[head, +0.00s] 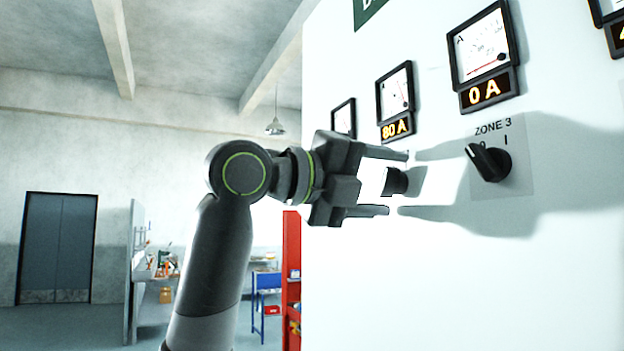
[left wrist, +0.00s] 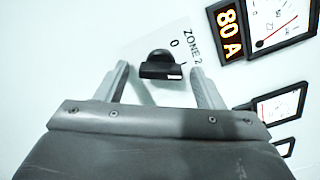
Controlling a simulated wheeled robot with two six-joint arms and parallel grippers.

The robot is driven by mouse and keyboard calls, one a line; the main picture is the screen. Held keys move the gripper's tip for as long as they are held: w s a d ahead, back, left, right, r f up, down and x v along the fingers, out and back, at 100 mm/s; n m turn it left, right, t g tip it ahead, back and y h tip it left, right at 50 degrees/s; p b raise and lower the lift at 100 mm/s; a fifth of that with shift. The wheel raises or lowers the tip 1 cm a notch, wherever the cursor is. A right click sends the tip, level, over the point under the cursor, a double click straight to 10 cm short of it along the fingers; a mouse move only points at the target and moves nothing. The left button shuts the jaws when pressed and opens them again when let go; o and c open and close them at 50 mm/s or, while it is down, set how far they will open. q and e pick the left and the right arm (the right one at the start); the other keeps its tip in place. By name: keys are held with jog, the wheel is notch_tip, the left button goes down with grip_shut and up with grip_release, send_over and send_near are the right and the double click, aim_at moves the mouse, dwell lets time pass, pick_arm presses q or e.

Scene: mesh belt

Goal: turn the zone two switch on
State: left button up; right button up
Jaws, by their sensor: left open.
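The zone two switch is a black rotary knob (head: 397,181) on the white panel, partly hidden by my gripper in the head view. In the left wrist view the knob (left wrist: 162,66) shows beside the "ZONE 2" label, with a 0 above. Its white pointer mark is at the lower right end, away from the 0 and on the I side. My left gripper (head: 398,184) is open, its fingers on either side of the knob with visible gaps and no clear contact. My right gripper is not in view.
The zone 3 knob (head: 489,162) is to the right, pointing to 0, under a meter display (head: 488,90) reading 0 A. The display (head: 396,129) above zone two reads 80 A. A red shelf (head: 292,270) and a door (head: 57,247) are behind on the left.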

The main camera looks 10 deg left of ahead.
pick_arm(q)
jog(key=shift+s+a+f, duration=0.1)
jog(key=shift+s+a, duration=0.15)
jog(key=shift+a, duration=0.15)
jog(key=b+v, duration=0.6)
jog(key=v, duration=1)
jog(key=shift+a, duration=0.2)
jog(key=shift+s, duration=0.15)
